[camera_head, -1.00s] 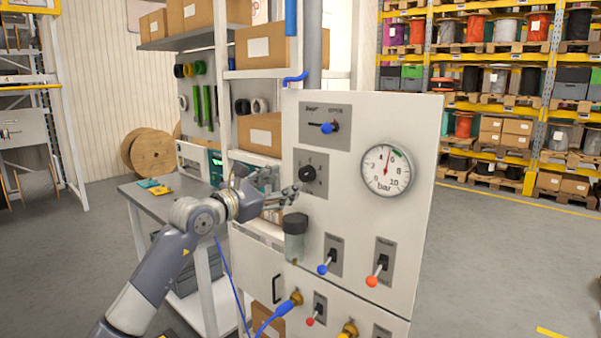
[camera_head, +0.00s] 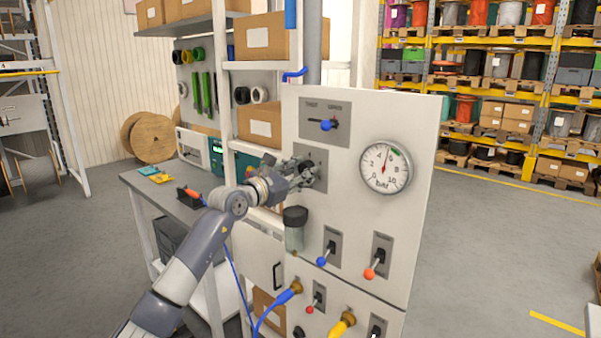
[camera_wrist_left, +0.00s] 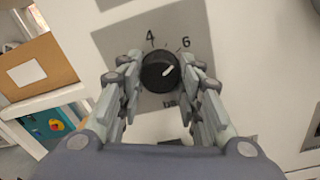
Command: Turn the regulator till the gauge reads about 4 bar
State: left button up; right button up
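The regulator is a black round knob (camera_wrist_left: 160,71) on a grey plate, with 4 and 6 printed above it. Its white pointer line tilts up and right, towards the 6. My left gripper (camera_wrist_left: 160,62) has one finger on each side of the knob, close to it; firm contact does not show. In the head view the left gripper (camera_head: 309,175) is at the panel and hides the knob. The round white gauge (camera_head: 386,167) is marked bar; its needle points nearly straight up, slightly right, with a green mark close by. My right gripper is not in view.
The panel (camera_head: 352,218) also carries a blue-knobbed lever (camera_head: 326,125) above, and blue (camera_head: 321,261) and orange (camera_head: 369,274) toggle levers below. A dark-capped filter bowl (camera_head: 295,229) sits just under my gripper. A workbench (camera_head: 165,186) and shelving stand to the left.

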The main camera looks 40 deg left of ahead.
pick_arm(q)
jog(key=shift+c, duration=0.7)
jog(key=n, duration=0.2)
jog(key=shift+r+n+p, duration=0.1)
jog(key=shift+n+p, duration=1.3)
jog(key=shift+n, duration=1.1)
jog(key=o, duration=1.1)
